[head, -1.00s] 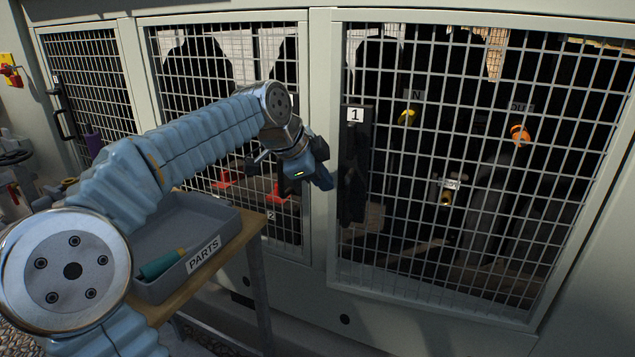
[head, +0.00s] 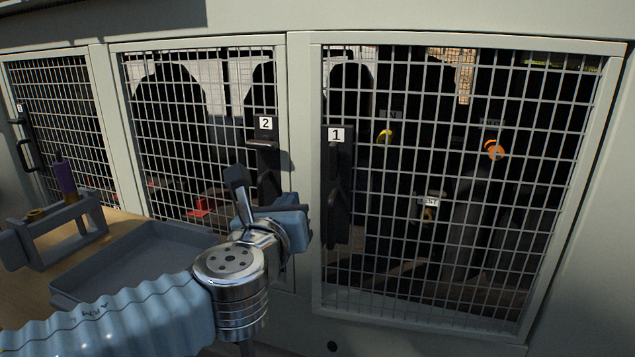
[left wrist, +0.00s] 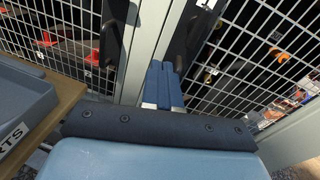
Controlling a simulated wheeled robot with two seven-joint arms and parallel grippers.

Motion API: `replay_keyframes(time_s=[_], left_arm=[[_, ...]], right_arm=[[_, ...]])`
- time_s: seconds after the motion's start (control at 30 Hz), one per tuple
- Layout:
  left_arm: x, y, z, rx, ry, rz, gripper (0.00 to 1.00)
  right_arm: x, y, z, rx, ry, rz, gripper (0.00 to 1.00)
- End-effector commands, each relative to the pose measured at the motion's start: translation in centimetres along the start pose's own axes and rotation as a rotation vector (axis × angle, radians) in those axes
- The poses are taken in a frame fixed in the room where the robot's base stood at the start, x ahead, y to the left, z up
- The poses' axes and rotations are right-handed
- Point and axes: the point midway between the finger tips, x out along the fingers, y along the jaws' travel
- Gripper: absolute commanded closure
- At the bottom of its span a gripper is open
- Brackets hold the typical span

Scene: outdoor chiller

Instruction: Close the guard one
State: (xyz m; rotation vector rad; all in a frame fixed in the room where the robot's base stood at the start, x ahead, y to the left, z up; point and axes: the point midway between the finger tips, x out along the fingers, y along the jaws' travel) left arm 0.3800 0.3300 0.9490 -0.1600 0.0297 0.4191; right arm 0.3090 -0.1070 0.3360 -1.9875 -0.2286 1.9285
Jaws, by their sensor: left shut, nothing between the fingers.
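Guard one is a mesh door (head: 470,318) in a pale frame on the right of the head view. Its black handle plate (head: 338,190) with a "1" label is on its left side. The door looks near its frame, but I cannot tell whether it is fully flush. My left gripper (head: 298,212) is in front of the post between guards one and two, just left of the handle plate. In the left wrist view its blue fingers (left wrist: 161,75) are together and empty, pointing at that post's right side. Contact with the door cannot be told. My right gripper is out of view.
Guard two (head: 284,85), with its black handle (head: 264,165), is left of the post. A grey parts tray (head: 150,262) and a grey rack (head: 55,232) stand on a wooden bench (head: 22,290) at the left. Open room lies before guard one.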

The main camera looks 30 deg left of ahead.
Motion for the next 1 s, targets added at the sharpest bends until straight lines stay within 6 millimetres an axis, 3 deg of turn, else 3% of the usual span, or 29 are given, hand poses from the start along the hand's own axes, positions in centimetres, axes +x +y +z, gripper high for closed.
replay_keyframes(time_s=[0.13,0.27,0.7,1.0], left_arm=[[-1.2,-1.5,-0.6,0.143,-0.053,-0.061,1.00],[-0.2,-1.8,-0.6,0.157,-0.056,-0.068,1.00],[8.6,-2.4,-0.1,0.154,-0.055,-0.065,1.00],[12.2,-2.6,0.2,0.151,-0.057,-0.065,1.00]], right_arm=[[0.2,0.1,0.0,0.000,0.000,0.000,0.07],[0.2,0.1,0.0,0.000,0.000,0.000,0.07],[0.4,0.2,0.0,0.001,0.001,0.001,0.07],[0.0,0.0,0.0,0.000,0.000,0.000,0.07]])
